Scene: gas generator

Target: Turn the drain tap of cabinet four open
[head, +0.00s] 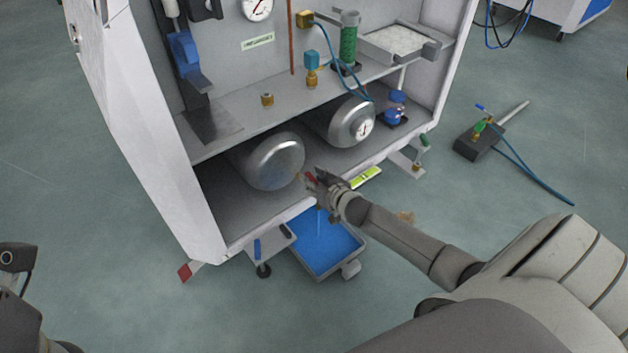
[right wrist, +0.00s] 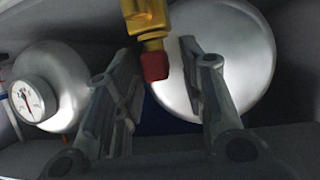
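The drain tap (right wrist: 150,22) is brass with a red tip (right wrist: 155,67) and hangs in the upper middle of the right wrist view, in front of a silver tank (right wrist: 235,60). In the head view a bit of its red (head: 311,177) shows beside my right gripper (head: 316,182), at the open front of the cabinet (head: 210,205). The right gripper, also in the right wrist view (right wrist: 157,58), is open, with its fingers apart on either side of the red tip. A thin pale streak, like falling liquid, shows above the blue tray (head: 345,240).
A second tank (head: 340,122) with a gauge lies to the right in the cabinet. A yellow-green level (head: 366,178) is at the cabinet's front edge. A dark pump-like box (head: 478,140) with a hose lies on the floor.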

